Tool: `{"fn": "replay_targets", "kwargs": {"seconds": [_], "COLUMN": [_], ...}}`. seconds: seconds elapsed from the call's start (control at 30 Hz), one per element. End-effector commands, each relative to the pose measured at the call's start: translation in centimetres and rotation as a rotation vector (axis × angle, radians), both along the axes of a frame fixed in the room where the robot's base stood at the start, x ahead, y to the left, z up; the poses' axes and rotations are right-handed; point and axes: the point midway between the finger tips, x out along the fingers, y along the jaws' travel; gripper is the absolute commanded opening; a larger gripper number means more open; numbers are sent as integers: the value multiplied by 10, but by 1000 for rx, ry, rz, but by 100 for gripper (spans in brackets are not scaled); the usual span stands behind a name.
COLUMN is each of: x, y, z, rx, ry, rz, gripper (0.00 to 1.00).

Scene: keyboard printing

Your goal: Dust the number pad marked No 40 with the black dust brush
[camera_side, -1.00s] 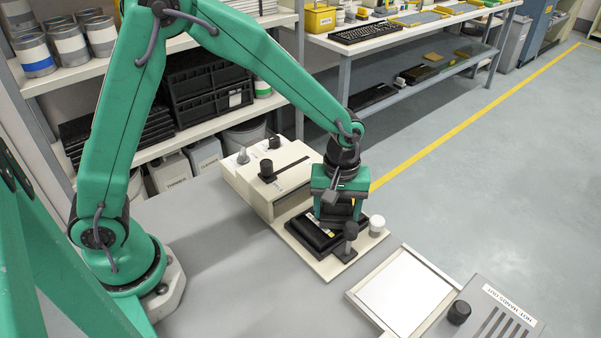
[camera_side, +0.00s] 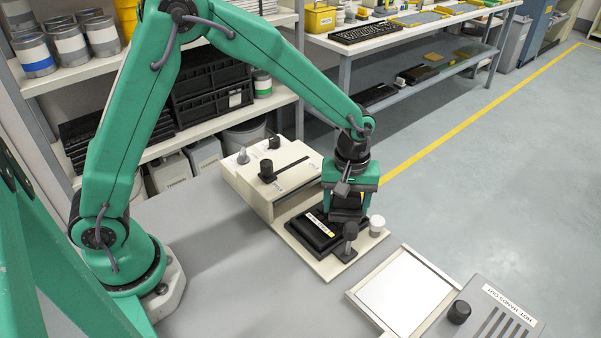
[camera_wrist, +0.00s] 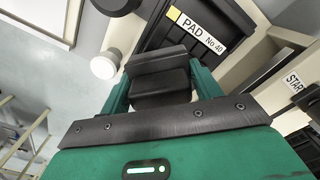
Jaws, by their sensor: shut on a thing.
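The black number pad (camera_side: 313,233) lies on the cream baseplate (camera_side: 326,268) of the machine. Its white label with a yellow end reads "PAD No 40" in the wrist view (camera_wrist: 195,36). My gripper (camera_side: 347,205) is over the right part of the pad, pointing down. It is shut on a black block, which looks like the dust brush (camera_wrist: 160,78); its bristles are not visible. The brush covers part of the pad in both views. I cannot tell whether it touches the pad.
A black upright post (camera_side: 350,236) and a white knob (camera_side: 377,223) stand close by on the baseplate. The cream machine housing (camera_side: 265,185) is behind the pad. A framed white panel (camera_side: 393,291) and a grey slotted box (camera_side: 500,318) are at the right. The grey bench is clear at front left.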

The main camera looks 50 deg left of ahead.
Motion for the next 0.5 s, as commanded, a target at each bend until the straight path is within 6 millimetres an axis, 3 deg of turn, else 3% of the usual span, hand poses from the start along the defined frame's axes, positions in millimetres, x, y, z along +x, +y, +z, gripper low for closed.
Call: {"fn": "replay_targets", "kwargs": {"seconds": [0.37,0.5], "x": [27,18], "y": [0,0], "z": [0,0], "rx": [0,1], "ry": [1,1], "rz": [1,0], "gripper": [36,36]}}
